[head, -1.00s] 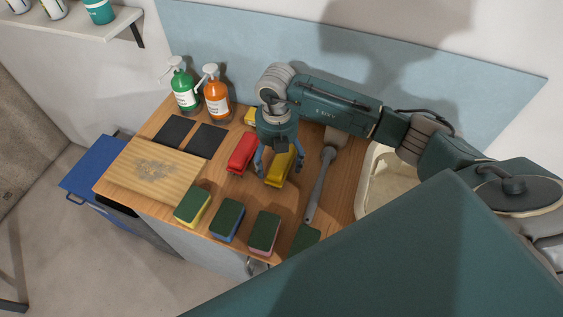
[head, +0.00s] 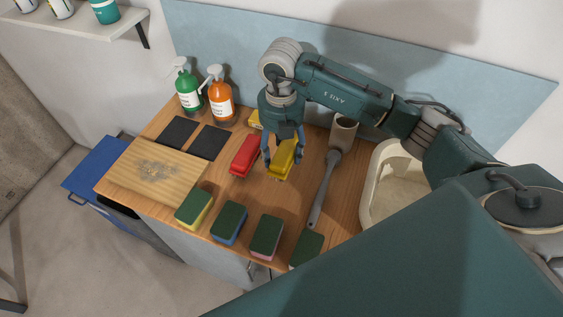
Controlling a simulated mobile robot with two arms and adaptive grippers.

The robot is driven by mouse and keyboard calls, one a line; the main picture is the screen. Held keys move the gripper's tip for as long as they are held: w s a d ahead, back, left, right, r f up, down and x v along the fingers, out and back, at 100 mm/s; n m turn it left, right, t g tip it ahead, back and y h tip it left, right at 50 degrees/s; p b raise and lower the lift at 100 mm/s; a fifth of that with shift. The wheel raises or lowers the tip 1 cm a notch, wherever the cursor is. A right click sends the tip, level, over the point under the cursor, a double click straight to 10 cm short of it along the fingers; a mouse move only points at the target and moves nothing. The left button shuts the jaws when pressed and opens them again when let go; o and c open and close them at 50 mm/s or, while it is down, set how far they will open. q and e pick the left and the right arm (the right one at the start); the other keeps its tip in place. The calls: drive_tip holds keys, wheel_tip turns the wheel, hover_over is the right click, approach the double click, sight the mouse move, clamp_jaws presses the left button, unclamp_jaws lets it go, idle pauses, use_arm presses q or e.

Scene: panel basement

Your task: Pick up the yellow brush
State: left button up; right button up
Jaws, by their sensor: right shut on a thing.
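The gripper hides part of the brush's top. My left gripper is not in view.
Another yellow item (head: 254,119) is partly hidden behind my gripper. A grey-handled brush (head: 323,187) and a sink (head: 392,165) lie to the right. Several sponges (head: 230,222) line the front edge. Green (head: 188,92) and orange (head: 220,101) bottles stand at the back left.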

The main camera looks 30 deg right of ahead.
sight(281, 148)
wheel_tip(281, 148, up, 15)
drive_tip(key=b, duration=0.1)
drive_tip(key=shift+f, duration=0.15)
